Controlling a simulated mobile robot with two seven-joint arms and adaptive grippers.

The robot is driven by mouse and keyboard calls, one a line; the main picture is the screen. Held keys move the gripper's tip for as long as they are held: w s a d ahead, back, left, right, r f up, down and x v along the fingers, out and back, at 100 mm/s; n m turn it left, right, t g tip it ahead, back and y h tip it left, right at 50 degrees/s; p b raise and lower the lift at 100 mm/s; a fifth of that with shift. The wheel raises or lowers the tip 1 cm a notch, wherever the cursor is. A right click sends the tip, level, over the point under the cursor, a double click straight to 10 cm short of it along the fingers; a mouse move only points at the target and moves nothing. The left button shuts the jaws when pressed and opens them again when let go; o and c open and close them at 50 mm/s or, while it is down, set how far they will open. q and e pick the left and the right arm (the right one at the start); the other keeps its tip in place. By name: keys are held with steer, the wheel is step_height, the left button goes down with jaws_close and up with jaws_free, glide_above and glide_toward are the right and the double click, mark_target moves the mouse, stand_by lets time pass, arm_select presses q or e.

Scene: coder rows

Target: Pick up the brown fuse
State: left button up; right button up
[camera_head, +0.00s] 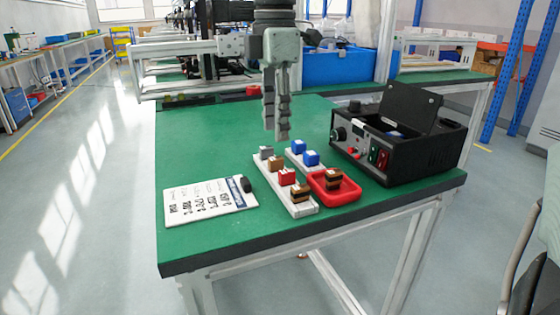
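A brown fuse (276,163) with a pale top stands in the front white rack (312,207), between a grey fuse (266,152) and a red fuse (287,177). A darker brown block (300,194) stands at the near end of that rack. Another dark brown block (332,180) sits in a small red tray (352,191). My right gripper (276,132) hangs above the far end of the racks, fingers pointing down, apart from the fuses. Its fingers overlap from this angle, so their opening is unclear; nothing shows held. My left gripper is out of view.
Two blue fuses (311,158) stand in a second white rack behind. A black instrument box (400,135) with a raised lid stands at right. A white printed card (208,202) with a black object (246,185) lies at left. The green table (235,235) is clear in front.

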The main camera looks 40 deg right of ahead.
mark_target(276, 158)
step_height(276, 158, down, 7)
steer(key=shift+s+r, duration=0.1)
steer(key=c, duration=0.8)
